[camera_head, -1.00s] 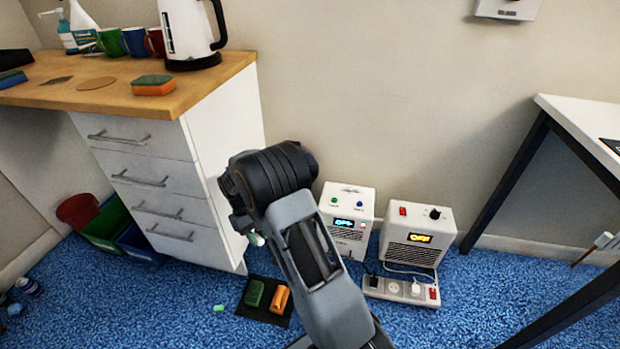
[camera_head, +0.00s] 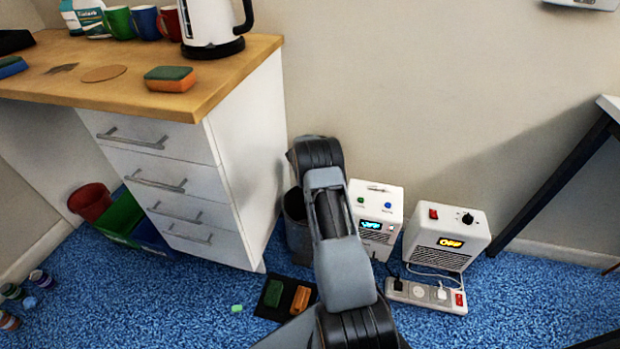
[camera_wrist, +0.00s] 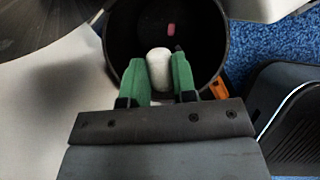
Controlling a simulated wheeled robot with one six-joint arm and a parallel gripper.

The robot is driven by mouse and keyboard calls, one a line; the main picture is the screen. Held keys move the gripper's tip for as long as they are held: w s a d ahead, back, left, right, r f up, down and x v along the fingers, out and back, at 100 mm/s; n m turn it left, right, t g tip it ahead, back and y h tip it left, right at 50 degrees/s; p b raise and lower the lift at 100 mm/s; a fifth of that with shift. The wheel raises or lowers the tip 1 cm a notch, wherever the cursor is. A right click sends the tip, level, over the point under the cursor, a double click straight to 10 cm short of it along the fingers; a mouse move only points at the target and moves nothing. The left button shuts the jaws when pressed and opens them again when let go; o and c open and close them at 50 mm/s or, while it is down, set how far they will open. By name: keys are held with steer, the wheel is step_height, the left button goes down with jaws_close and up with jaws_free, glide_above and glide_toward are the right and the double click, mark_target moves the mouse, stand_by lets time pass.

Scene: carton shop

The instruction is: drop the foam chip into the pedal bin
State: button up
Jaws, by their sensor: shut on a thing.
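My gripper (camera_wrist: 160,80) has green fingers and is shut on the white foam chip (camera_wrist: 159,62) in the wrist view. The chip is held over the open mouth of the dark round pedal bin (camera_wrist: 124,62); its height above the rim is hard to tell. A small pink piece lies inside the bin. In the head view the bin (camera_head: 297,228) stands on the floor between the drawers and the heaters, partly behind my arm. My gripper and the chip are hidden there.
White drawers (camera_head: 235,140) stand close left of the bin, two white heaters (camera_head: 445,240) to its right. A power strip (camera_head: 425,295) and a black mat (camera_head: 285,312) with green and orange blocks lie on the blue carpet. A small green piece (camera_head: 237,308) lies left of the mat.

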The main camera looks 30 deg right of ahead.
step_height(320, 180, down, 6)
steer(key=b, duration=0.4)
steer(key=shift+d+b, duration=0.25)
steer(key=shift+b, duration=0.15)
steer(key=o, duration=1)
steer(key=shift+c, duration=0.2)
steer(key=p+v, duration=0.5)
steer(key=v, duration=0.9)
steer(key=shift+p, duration=0.3)
